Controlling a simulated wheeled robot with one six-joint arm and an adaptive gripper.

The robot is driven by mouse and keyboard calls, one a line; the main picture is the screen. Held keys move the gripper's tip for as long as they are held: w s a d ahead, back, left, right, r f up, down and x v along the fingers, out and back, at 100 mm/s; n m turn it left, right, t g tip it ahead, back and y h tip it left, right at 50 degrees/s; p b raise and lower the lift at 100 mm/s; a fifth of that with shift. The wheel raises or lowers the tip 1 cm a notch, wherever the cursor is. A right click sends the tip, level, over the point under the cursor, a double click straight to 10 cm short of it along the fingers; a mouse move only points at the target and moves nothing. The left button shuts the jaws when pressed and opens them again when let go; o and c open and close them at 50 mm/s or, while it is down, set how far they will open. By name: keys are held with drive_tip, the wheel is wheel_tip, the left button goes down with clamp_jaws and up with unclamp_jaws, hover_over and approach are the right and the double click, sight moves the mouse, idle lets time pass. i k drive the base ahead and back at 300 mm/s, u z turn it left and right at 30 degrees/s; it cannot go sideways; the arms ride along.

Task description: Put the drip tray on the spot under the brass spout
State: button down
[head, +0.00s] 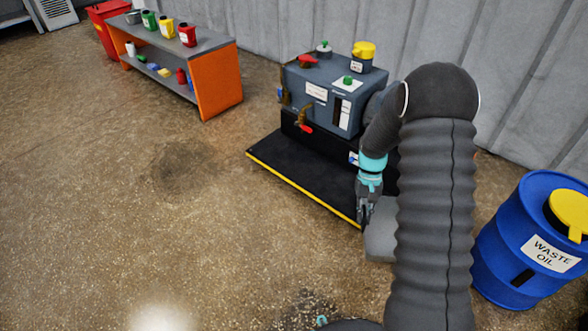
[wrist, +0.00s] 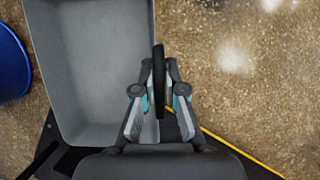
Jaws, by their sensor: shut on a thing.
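The drip tray is a grey, open, empty box; its corner (head: 379,244) shows in the head view, low beside the black platform, partly hidden by my arm. In the wrist view its inside (wrist: 95,70) fills the upper left. My gripper (head: 364,208) points down at the tray; in the wrist view my gripper (wrist: 158,95) is shut on a dark upright grip (wrist: 158,65) at the tray's side. The brass spout (head: 303,116), with a red handle, is on the front of the grey machine (head: 325,85). The platform below the spout is bare.
The black platform (head: 290,168) has a yellow front edge. A blue waste oil drum (head: 510,260) stands at the right; its side also shows in the wrist view (wrist: 12,65). An orange shelf (head: 218,85) with several coloured containers stands back left. The floor in front is clear, with a dark stain (head: 182,168).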

sight(293, 160)
drive_tip(key=k, duration=1.2)
drive_tip(key=u, duration=0.65)
drive_tip(key=i, duration=0.75)
drive_tip(key=u, duration=0.6)
drive_tip(key=i, duration=0.95)
drive_tip(key=z, duration=1)
drive_tip(key=i, duration=1.05)
drive_tip(key=z, duration=0.25)
